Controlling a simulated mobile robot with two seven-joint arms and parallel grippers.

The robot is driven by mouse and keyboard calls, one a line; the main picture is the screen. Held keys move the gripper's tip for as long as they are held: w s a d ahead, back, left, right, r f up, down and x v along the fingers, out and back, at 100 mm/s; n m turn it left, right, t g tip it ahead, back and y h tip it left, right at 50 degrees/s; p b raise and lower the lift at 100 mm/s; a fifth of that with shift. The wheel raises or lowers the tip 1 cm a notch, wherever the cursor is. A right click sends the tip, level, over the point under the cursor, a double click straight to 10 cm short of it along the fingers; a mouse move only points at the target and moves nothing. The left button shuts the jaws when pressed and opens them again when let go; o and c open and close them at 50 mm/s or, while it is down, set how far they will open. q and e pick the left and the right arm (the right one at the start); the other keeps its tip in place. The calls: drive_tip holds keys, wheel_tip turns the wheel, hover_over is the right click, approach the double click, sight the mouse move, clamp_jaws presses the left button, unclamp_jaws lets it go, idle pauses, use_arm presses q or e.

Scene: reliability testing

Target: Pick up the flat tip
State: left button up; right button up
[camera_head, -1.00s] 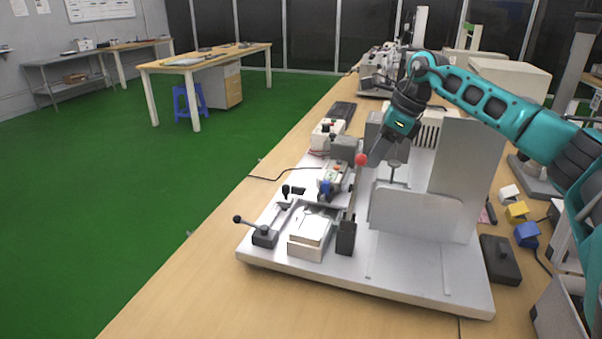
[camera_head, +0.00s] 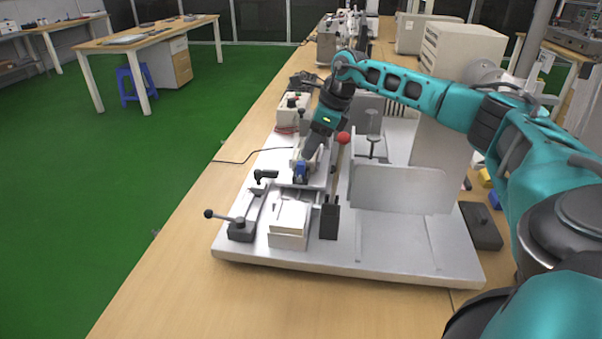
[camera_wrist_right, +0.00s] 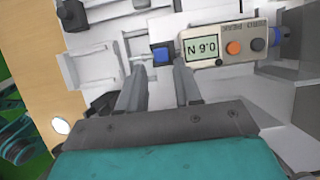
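In the right wrist view a beige force gauge (camera_wrist_right: 245,45) shows a small display and an orange and a dark button. A blue block (camera_wrist_right: 161,55) is at its left end, with a thin metal tip (camera_wrist_right: 139,59) sticking out to the left. I cannot tell for certain whether this is the flat tip. My right gripper (camera_wrist_right: 160,74) is open, its two fingers apart just below the blue block, nothing between them. In the head view my right gripper (camera_head: 307,156) is over the gauge, partly hiding it; the blue end (camera_head: 300,172) shows below. My left gripper is not in view.
The grey test stand base (camera_head: 400,255) carries an upright plate (camera_head: 402,190), a lever with a red knob (camera_head: 343,138), a black-handled lever (camera_head: 240,230) and a white block (camera_head: 289,222). A control box (camera_head: 292,108) stands behind. The table's front left (camera_head: 150,300) is clear.

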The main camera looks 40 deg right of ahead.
sight(302, 162)
drive_tip(key=x, duration=0.5)
drive_tip(key=shift+d+r, duration=0.1)
clamp_jaws()
